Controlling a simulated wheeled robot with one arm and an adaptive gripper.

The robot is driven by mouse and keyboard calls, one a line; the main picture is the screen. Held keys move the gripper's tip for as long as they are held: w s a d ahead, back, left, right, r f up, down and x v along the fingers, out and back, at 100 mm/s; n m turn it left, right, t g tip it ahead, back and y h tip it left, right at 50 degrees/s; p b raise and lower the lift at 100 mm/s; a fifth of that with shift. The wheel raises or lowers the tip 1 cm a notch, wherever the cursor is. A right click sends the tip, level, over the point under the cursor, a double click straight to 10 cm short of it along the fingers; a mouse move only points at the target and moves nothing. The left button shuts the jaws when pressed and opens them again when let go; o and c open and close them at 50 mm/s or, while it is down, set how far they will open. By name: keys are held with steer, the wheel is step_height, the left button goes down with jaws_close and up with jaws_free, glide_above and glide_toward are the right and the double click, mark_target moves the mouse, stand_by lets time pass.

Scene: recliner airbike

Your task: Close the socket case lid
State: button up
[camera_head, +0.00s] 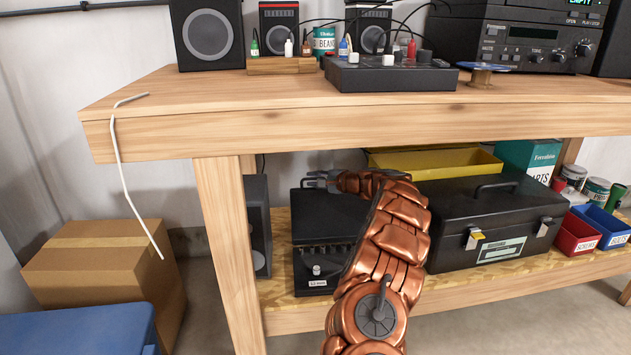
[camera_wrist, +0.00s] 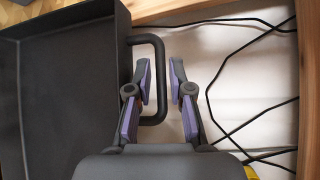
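The black socket case (camera_head: 318,283) sits on the lower shelf of the workbench in the head view, with a row of sockets showing at its front. Its lid (camera_head: 325,215) is raised behind them. In the wrist view the lid (camera_wrist: 65,95) looks like a shallow dark tray with a C-shaped handle (camera_wrist: 160,75) on its side. My gripper (camera_head: 318,180) is at the lid's top edge. In the wrist view my gripper (camera_wrist: 161,75) is open, with one finger on each side of the handle bar. The right finger is clear of it; left finger contact is unclear. My arm hides the case's right side.
A black toolbox (camera_head: 490,220) stands right of the case, with a yellow tray (camera_head: 435,162) behind. A speaker (camera_head: 257,225) and table leg (camera_head: 230,255) stand close on the left. The bench top (camera_head: 300,115) overhangs the shelf. Cables (camera_wrist: 250,120) hang by the wall.

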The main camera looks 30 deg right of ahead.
jaws_close()
steer(key=shift+s+d, duration=0.1)
steer(key=shift+s, duration=0.05)
stand_by(0.4)
